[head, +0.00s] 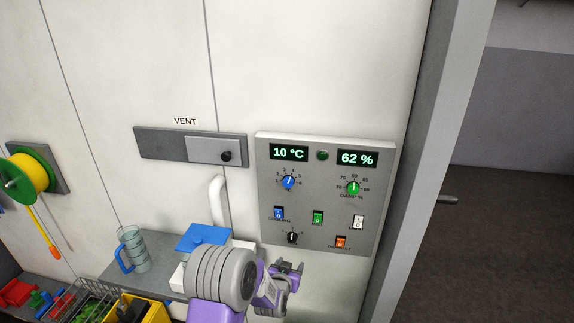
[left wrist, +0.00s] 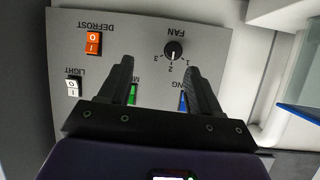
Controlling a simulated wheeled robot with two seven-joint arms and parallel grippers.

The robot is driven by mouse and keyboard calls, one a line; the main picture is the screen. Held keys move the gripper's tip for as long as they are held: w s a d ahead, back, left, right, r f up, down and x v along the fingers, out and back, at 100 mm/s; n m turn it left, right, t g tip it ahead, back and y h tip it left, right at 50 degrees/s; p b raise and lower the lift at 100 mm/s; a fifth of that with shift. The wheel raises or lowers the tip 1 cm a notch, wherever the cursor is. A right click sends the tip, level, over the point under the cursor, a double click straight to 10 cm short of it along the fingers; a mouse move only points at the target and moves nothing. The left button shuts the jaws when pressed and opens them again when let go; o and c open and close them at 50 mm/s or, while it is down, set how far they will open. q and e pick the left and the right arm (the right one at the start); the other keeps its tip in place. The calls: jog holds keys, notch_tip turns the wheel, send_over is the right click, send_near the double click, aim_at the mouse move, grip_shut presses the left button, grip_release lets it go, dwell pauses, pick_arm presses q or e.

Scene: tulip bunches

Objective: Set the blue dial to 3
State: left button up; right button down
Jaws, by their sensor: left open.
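The blue dial (head: 288,183) is on the upper left of the grey control panel (head: 375,215), below the 10 °C display. Small numbers ring it; its white mark points roughly upward, but the exact number is too small to tell. My left gripper (head: 289,267) is open and empty, in front of the lower panel, below and apart from the dial. In the left wrist view, the panel appears upside down and the open fingers (left wrist: 160,70) straddle the area near the black FAN knob (left wrist: 173,50). The blue dial is not visible there. My right gripper is not in view.
The panel also has a green dial (head: 353,188), a blue switch (head: 278,213), a green switch (head: 318,217), a white switch (head: 358,222) and an orange switch (head: 340,242). A white handle (head: 217,200) and a blue-lidded box (head: 203,237) are to the left.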

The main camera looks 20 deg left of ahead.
aim_at(287, 183)
pick_arm(q)
jog(key=w+a+r+t+y+p, duration=0.1)
jog(key=w+a+r+t+p, duration=0.1)
jog(key=r, duration=0.9)
jog(key=w+a+r+t+y+p, duration=0.2)
jog(key=w+a+r+t, duration=0.1)
jog(key=r, duration=0.8)
jog(key=shift+f+p+x, duration=0.2)
jog(key=shift+p+x, duration=0.25)
jog(key=shift+x, duration=1.35)
jog(key=shift+f+p+x, duration=0.2)
jog(key=shift+p+x, duration=0.25)
jog(key=shift+x, duration=1.35)
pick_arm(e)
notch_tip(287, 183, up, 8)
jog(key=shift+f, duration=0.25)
pick_arm(q)
jog(key=shift+w+d, duration=0.1)
jog(key=shift+d, duration=0.05)
